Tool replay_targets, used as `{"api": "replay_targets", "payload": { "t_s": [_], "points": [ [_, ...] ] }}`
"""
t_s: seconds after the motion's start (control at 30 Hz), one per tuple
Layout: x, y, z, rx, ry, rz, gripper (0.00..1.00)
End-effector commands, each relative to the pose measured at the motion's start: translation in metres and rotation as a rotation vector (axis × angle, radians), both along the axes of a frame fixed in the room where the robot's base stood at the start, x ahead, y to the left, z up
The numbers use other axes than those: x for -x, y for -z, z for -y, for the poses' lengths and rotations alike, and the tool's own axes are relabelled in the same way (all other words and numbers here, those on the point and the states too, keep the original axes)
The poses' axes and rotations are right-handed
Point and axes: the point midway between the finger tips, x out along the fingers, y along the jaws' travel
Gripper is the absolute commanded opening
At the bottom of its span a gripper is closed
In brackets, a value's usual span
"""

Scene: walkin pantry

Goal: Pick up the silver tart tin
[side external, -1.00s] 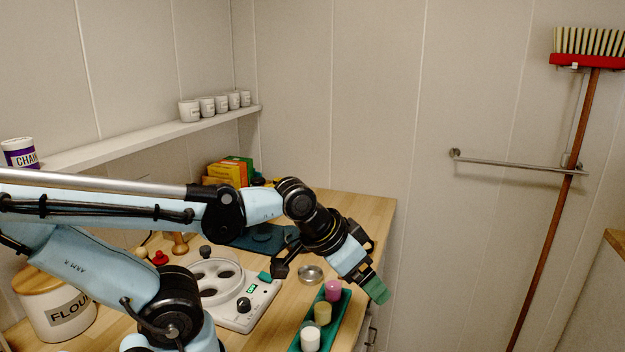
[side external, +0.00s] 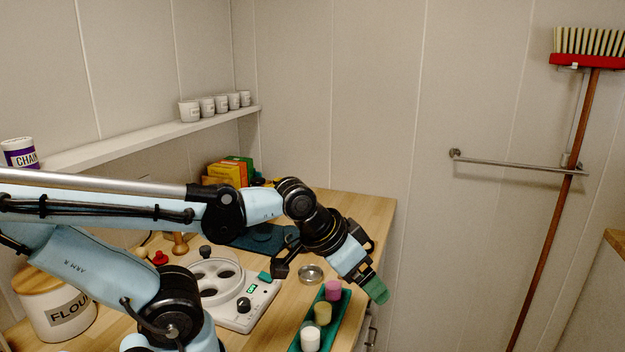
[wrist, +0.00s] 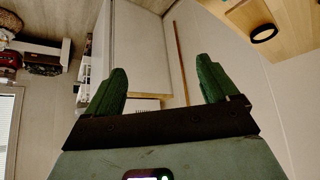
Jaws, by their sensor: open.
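The silver tart tin (side external: 311,273) is a small, shallow round metal dish. It sits on the wooden counter in the side view, between the white device and the green tray. The tin is not recognisable in the wrist view.
A green tray (side external: 340,322) holds pink, yellow and white cylinders close to the tin. A white device (side external: 232,312) with round wells and a knob stands left of it. A flour canister (side external: 58,308) is at the left. The wooden counter (side external: 368,208) is clear at the back right.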

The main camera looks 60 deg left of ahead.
Motion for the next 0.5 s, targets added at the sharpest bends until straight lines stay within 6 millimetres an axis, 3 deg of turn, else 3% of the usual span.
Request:
{"api": "replay_targets", "payload": {
  "t_s": [0.1, 0.37, 0.5],
  "points": [
    [0.000, 0.000, 0.000, 0.000, 0.000, 0.000, 0.93],
    [0.000, 0.000, -0.001, 0.000, -0.006, -0.004, 0.93],
    [-0.005, -0.003, -0.017, 0.008, -0.068, -0.050, 0.93]
  ]
}}
